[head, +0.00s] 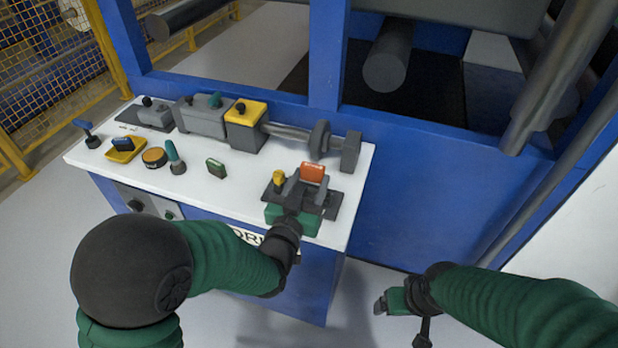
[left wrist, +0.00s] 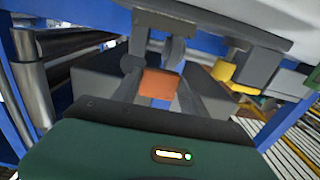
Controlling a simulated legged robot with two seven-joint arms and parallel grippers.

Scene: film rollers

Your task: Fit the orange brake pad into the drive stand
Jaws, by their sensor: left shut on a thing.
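The orange brake pad (head: 313,172) is held between the fingertips of my left gripper (head: 301,180) above the front right of the white bench. The pad also shows between the two grey fingers in the left wrist view (left wrist: 158,84). What looks like the drive stand (head: 243,127) has a yellow-topped grey block, a shaft, a disc (head: 320,139) and a grey end block (head: 351,152). The pad is on the near side of the disc; whether they touch is unclear. My right gripper (head: 392,302) hangs right of the bench, its jaw opening unclear.
A blue frame (head: 329,60) with rollers rises behind.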

